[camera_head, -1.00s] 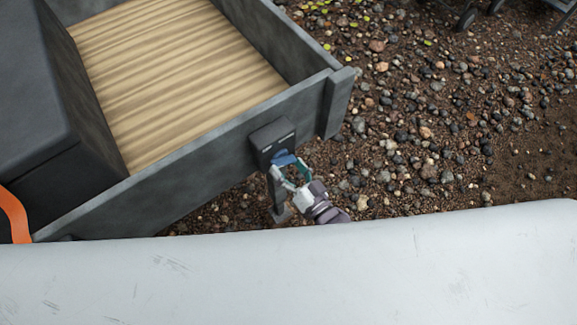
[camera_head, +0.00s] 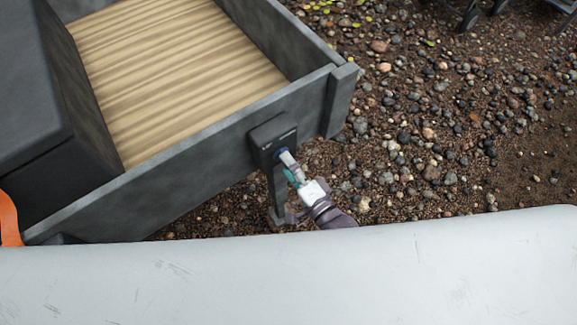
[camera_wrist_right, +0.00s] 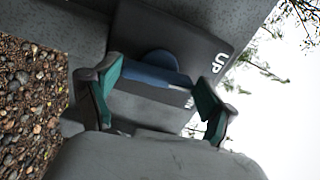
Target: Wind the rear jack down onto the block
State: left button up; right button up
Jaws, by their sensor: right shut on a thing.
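The rear jack (camera_head: 272,137) is a dark box on the end wall of the wooden-floored trough, with a leg (camera_head: 277,187) going down to a foot near the gravel. Its blue crank handle (camera_head: 281,154) is mostly covered in the head view. My right gripper (camera_head: 290,168) is shut on the crank handle, seen nearly edge-on. In the right wrist view, the green-padded fingers (camera_wrist_right: 159,78) sit either side of the blue handle (camera_wrist_right: 152,73), before a dark plate marked "UP" (camera_wrist_right: 220,62). I cannot make out the block. My left gripper is out of view.
The grey trough (camera_head: 190,150) fills the upper left, with a dark box (camera_head: 30,80) and an orange strap (camera_head: 8,218) beside it. A pale scratched surface (camera_head: 300,270) crosses the front. Stony ground (camera_head: 440,140) lies open to the right; dark wheeled equipment (camera_head: 470,15) stands at the top right.

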jog(key=shift+m+b, duration=1.6)
jog(key=shift+m, duration=1.9)
jog(key=o, duration=1)
jog(key=shift+r, duration=0.1)
jog(key=shift+s+d, duration=0.1)
jog(key=v, duration=1.1)
jog(key=shift+s+d, duration=0.15)
jog(key=shift+s, duration=0.25)
